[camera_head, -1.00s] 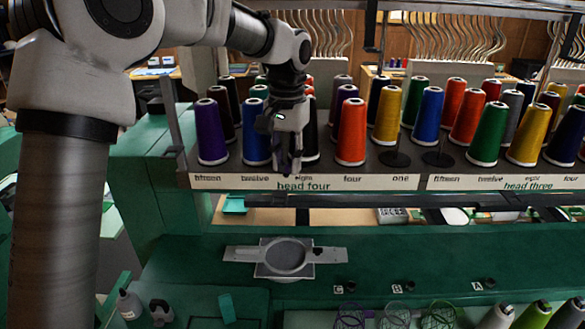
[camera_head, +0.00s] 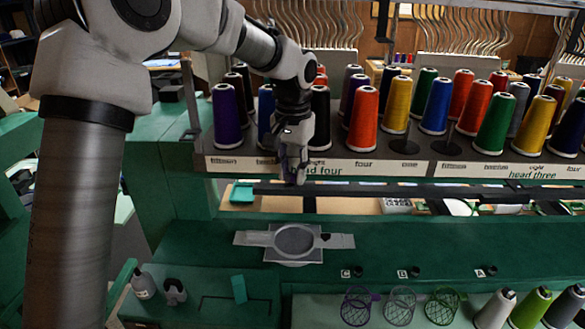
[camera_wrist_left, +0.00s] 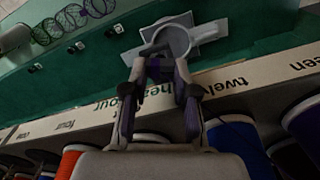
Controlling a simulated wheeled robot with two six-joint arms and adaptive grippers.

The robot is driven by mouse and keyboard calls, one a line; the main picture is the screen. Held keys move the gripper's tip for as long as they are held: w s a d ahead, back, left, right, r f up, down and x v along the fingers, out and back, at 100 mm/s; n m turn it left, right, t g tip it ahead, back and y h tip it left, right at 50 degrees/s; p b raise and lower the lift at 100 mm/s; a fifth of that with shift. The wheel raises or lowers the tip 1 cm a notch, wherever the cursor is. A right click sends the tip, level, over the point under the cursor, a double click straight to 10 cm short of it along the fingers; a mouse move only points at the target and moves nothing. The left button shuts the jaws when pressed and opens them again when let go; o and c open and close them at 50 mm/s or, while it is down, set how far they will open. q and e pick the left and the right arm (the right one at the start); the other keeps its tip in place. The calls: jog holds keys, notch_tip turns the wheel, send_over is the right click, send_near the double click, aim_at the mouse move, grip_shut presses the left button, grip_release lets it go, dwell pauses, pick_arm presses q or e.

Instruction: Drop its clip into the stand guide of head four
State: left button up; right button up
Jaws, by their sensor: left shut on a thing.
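My left gripper (camera_head: 293,178) is in front of the thread rack's label strip, over the "head four" lettering. In the left wrist view its fingers (camera_wrist_left: 159,72) are closed in on a small dark purple thing (camera_wrist_left: 158,68), mostly hidden between the tips; I cannot make out its shape. A grey round hoop-like piece on a plate with two side arms (camera_head: 294,242) lies on the green machine bed below the gripper. It also shows just beyond the fingertips in the left wrist view (camera_wrist_left: 172,40). I cannot pick out the stand guide with certainty. My right gripper is not in view.
Thread cones, including a purple one (camera_head: 226,118) and an orange one (camera_head: 363,120), stand close behind the gripper. A dark rail (camera_head: 420,187) runs below the rack. Wire baskets (camera_head: 400,305) and a small bottle (camera_head: 143,284) are at the front. The green bed (camera_head: 460,240) is mostly clear.

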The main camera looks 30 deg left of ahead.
pick_arm(q)
jog(key=shift+w+d+r, duration=0.1)
jog(key=shift+w+d, duration=0.05)
jog(key=shift+w, duration=0.1)
jog(key=shift+w, duration=0.1)
jog(key=o, duration=1)
